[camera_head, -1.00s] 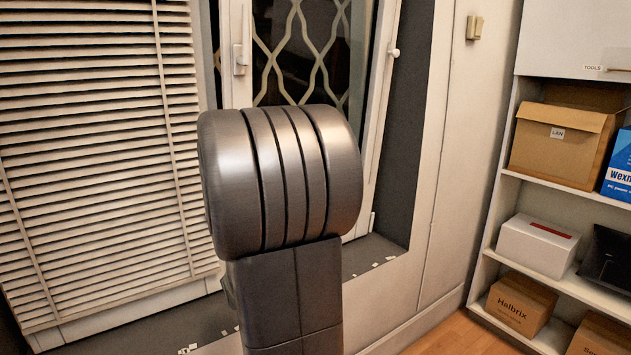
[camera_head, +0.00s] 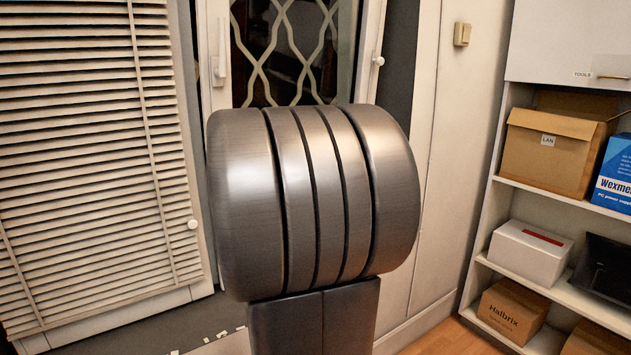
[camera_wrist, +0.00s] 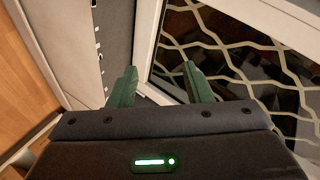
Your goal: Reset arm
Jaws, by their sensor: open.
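My gripper (camera_wrist: 160,88) shows in the wrist view, with two green fingers spread apart and nothing between them. It faces a window with a pale wavy grille, and the white window frame runs behind the fingers. In the head view my arm's dark rounded joint fills the middle and hides part of the window (camera_head: 290,50). The gripper itself does not show in the head view.
White blinds (camera_head: 90,160) hang at the left. A white shelf unit (camera_head: 487,225) stands at the right with a LAN carton (camera_head: 545,165), a white box (camera_head: 528,255), a Halbrix carton (camera_head: 508,312) and a blue box (camera_head: 617,175). A little wooden floor shows at lower right.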

